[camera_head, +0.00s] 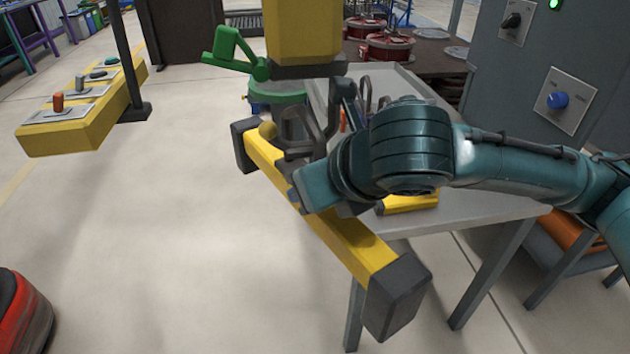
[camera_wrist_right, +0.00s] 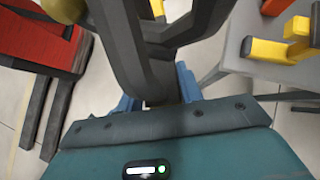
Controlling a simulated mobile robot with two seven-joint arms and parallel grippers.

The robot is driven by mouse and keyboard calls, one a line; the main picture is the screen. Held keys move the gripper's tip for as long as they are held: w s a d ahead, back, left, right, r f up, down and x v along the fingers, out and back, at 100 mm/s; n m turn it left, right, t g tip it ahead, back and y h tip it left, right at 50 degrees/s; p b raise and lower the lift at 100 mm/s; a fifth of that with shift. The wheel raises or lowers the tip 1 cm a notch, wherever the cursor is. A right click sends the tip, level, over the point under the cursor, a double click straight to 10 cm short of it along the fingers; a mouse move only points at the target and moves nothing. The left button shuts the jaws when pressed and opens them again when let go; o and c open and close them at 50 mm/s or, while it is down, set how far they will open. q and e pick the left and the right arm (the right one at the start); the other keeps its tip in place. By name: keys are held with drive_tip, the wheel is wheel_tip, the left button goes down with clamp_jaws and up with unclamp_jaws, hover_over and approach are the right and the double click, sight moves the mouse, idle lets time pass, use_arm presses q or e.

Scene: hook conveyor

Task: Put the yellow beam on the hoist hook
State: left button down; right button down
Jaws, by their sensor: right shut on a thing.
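The yellow beam (camera_head: 352,238) has dark end blocks and hangs tilted in the head view, clear of the floor, beside the grey table. My right gripper (camera_head: 308,178) is at its middle and shut on it, with the grip itself mostly hidden by my arm. In the right wrist view, a dark bracket rises between the blue fingers (camera_wrist_right: 156,98). The yellow hoist body (camera_head: 302,28) hangs above the beam's far part. Dark curved metal (camera_head: 298,128) shows below the hoist; I cannot tell hook from beam bracket or whether they touch. My left gripper is not in view.
The grey table (camera_head: 470,213) on the right holds another yellow piece (camera_head: 408,203). A red machine (camera_wrist_right: 40,40) shows in the wrist view. Floor at left is open.

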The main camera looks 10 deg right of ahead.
drive_tip(key=shift+f+b, duration=0.95)
drive_tip(key=shift+f, duration=0.75)
drive_tip(key=shift+s+f+p, duration=0.15)
drive_tip(key=shift+f+p, duration=0.2)
drive_tip(key=shift+f, duration=0.3)
idle(0.7)
drive_tip(key=c, duration=0.8)
unclamp_jaws()
drive_tip(key=shift+r, duration=0.1)
drive_tip(key=shift+c, duration=0.2)
